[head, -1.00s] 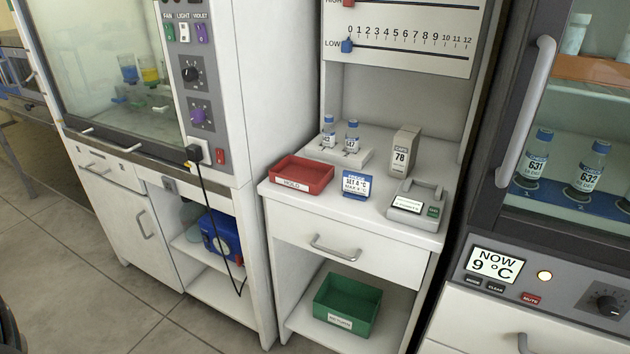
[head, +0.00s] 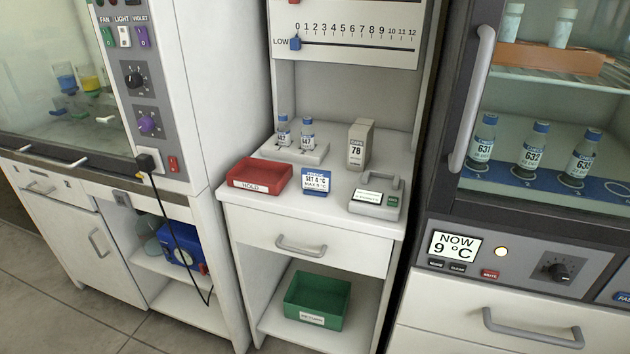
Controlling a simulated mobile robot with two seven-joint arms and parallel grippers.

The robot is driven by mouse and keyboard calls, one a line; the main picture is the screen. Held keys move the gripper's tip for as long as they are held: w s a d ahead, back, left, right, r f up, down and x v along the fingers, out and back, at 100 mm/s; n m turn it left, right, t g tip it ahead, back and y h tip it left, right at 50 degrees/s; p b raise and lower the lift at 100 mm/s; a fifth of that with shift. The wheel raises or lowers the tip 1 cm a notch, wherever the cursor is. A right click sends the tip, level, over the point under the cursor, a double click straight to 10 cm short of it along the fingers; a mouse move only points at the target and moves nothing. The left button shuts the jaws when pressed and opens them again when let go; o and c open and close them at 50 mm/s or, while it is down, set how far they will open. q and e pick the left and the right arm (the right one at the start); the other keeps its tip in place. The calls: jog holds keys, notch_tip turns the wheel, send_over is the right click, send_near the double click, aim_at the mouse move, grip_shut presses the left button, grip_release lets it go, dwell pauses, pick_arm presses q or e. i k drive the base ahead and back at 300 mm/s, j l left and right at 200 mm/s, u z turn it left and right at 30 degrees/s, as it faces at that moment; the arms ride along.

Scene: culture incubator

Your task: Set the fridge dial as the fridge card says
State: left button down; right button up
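The fridge dial (head: 560,271) is a black knob on the grey panel below the fridge door, at the right of the head view. Its pointer setting is too small to read. The fridge display (head: 455,246) on the same panel reads "NOW 9 °C". The fridge card (head: 316,181) is a small blue and white card standing on the counter. It reads "SET 4 °C", with a smaller line below that looks like "MAX 8 °C". Neither of my grippers is in view.
The fridge door has a long vertical handle (head: 472,98); bottles stand behind the glass. A red HOLD tray (head: 260,186), a bottle rack (head: 296,152) and a grey device (head: 376,198) share the counter. A black cord (head: 180,235) hangs at the left. A drawer handle (head: 533,330) juts out below the dial.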

aim_at(559, 273)
jog(key=z, duration=1.5)
